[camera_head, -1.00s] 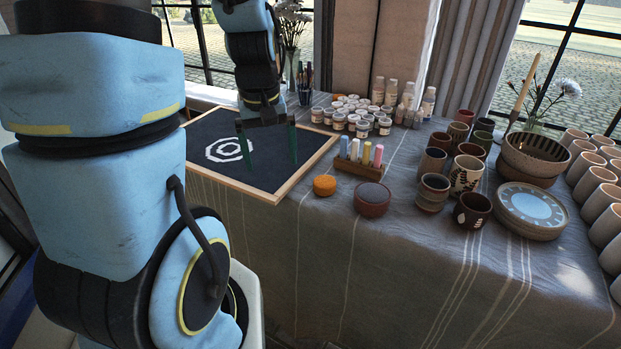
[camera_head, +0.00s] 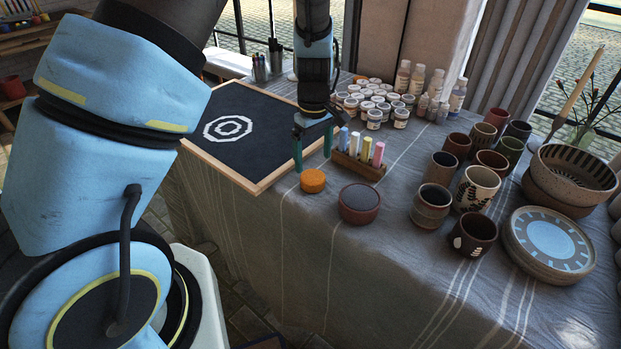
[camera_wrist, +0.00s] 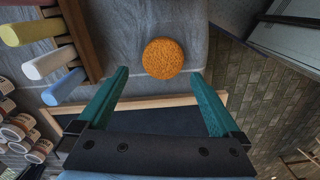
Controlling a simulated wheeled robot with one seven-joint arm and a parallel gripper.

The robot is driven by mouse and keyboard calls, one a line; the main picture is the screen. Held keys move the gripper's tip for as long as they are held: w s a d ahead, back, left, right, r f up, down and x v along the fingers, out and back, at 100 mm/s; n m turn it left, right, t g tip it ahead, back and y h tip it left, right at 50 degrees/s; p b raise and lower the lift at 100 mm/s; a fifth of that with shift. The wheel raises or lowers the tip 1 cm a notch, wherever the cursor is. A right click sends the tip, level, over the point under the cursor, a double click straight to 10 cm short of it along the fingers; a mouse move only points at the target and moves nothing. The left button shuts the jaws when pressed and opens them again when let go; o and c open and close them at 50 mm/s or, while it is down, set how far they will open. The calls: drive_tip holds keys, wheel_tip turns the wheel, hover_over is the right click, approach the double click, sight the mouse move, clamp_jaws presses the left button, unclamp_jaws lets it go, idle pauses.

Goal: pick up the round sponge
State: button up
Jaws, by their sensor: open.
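The round sponge (camera_head: 313,181) is a small orange disc lying flat on the grey cloth, near the front corner of the framed blackboard. In the wrist view the sponge (camera_wrist: 163,58) sits beyond the fingertips, roughly centred between them. My gripper (camera_head: 313,160) is open and empty, with its green fingers pointing down above and just behind the sponge. In the wrist view the two fingers of my gripper (camera_wrist: 160,78) stand apart with clear space between them, and neither appears to touch the sponge.
A wooden chalk holder (camera_head: 358,164) with coloured chalks stands close to the right of my gripper. A round reddish-brown pot (camera_head: 359,204) is right of the sponge. The blackboard's wooden frame (camera_head: 224,168) lies left. Several mugs (camera_head: 432,205) stand further right. Cloth in front is clear.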

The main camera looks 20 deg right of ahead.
sight(313, 175)
drive_tip(key=shift+s+a+f+p, duration=0.1)
drive_tip(key=shift+f+p, duration=0.35)
drive_tip(key=shift+f, duration=1.2)
drive_tip(key=shift+s+a+f+p, duration=0.1)
drive_tip(key=shift+f+p, duration=0.35)
drive_tip(key=shift+f, duration=1.15)
drive_tip(key=c, duration=1.2)
drive_tip(key=shift+r, duration=0.1)
